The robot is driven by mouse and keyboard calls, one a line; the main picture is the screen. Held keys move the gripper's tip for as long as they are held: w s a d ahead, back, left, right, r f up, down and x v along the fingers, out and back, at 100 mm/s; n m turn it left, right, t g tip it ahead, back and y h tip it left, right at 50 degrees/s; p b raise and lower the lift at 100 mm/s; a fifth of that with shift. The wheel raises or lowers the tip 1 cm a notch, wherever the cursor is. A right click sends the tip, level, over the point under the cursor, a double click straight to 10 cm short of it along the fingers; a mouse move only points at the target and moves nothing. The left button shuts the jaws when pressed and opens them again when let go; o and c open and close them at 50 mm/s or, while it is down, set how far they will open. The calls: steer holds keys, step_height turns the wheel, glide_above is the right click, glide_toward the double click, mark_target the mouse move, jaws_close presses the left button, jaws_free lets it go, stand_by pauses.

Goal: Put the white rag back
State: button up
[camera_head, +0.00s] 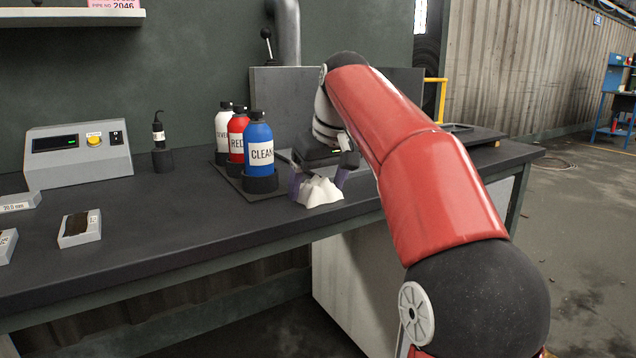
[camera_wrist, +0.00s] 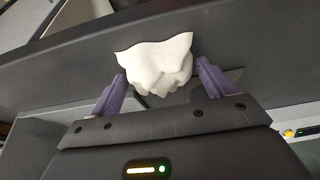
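The white rag (camera_head: 318,192) is a small bunched cloth with peaked folds at the front edge of the dark workbench. My gripper (camera_head: 319,180) is over it, pointing down, with its purple fingers spread on either side of the rag. In the wrist view, the rag (camera_wrist: 158,65) lies between and just beyond the fingertips (camera_wrist: 161,70). The fingers stand wide apart, close to the rag's sides. I cannot tell whether they touch it. The rag's underside is hidden.
Blue CLEAN (camera_head: 259,150), red (camera_head: 237,138) and white (camera_head: 222,130) bottles stand in a holder just left of my gripper. A grey control box (camera_head: 78,152) and small labelled blocks (camera_head: 80,230) are farther left.

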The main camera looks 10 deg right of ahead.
steer(key=shift+o, duration=0.7)
steer(key=shift+r, duration=0.3)
steer(key=p+v, duration=0.4)
steer(key=v, duration=0.7)
steer(key=shift+r, duration=0.35)
steer(key=shift+s, duration=0.15)
steer(key=s+a+f+m+t+h, duration=0.1)
steer(key=s+f+m, duration=0.2)
steer(key=s+f, duration=2.1)
step_height(320, 180, down, 5)
steer(key=shift+s+a+r+m, duration=0.15)
steer(key=shift+s+r+m, duration=0.05)
steer(key=shift+m, duration=0.1)
